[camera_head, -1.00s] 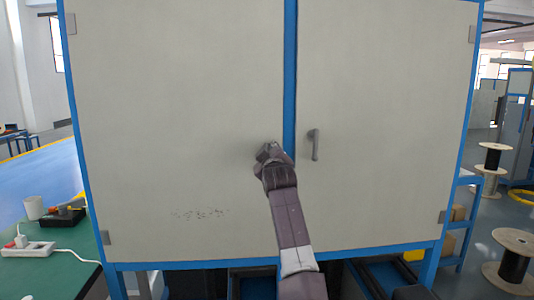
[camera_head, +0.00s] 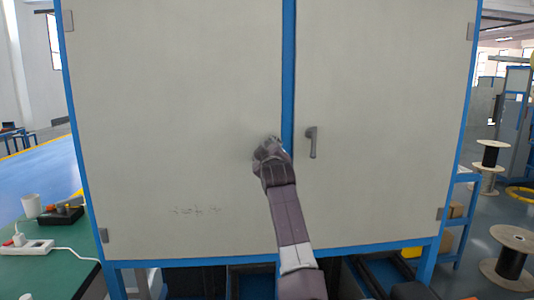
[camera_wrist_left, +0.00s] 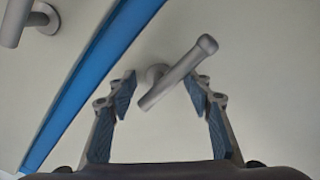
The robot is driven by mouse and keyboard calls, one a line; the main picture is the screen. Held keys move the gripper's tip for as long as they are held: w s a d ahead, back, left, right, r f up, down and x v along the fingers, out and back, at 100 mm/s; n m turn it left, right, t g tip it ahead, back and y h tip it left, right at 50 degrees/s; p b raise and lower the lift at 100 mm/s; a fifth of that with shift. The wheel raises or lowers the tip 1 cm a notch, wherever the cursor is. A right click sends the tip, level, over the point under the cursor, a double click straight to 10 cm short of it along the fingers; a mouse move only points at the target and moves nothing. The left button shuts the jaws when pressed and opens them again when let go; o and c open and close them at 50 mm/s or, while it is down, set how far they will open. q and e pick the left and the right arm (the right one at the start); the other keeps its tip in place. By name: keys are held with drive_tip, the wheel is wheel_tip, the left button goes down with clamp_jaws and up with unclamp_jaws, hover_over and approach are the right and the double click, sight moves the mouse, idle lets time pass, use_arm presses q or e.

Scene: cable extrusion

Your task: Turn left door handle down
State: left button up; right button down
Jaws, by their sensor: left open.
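The left door (camera_head: 170,110) is a large pale panel, shut. Its grey lever handle (camera_wrist_left: 178,74) shows in the left wrist view, tilted, between the two spread fingers of my left gripper (camera_wrist_left: 160,95). The fingers stand apart from the lever on both sides, so I see no firm grip. In the head view my left gripper (camera_head: 268,148) is at the left door's inner edge and hides that handle. The right door (camera_head: 385,90) has its own grey handle (camera_head: 312,142), hanging downward. My right gripper is not in view.
A blue post (camera_head: 288,70) separates the two doors. A green table (camera_head: 50,270) with a power strip (camera_head: 28,247) and a white cup (camera_head: 31,205) stands at the left. Cable spools (camera_head: 512,255) stand on the floor at the right.

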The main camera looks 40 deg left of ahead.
use_arm(q)
drive_tip(key=v, duration=1.2)
drive_tip(key=shift+w, duration=0.1)
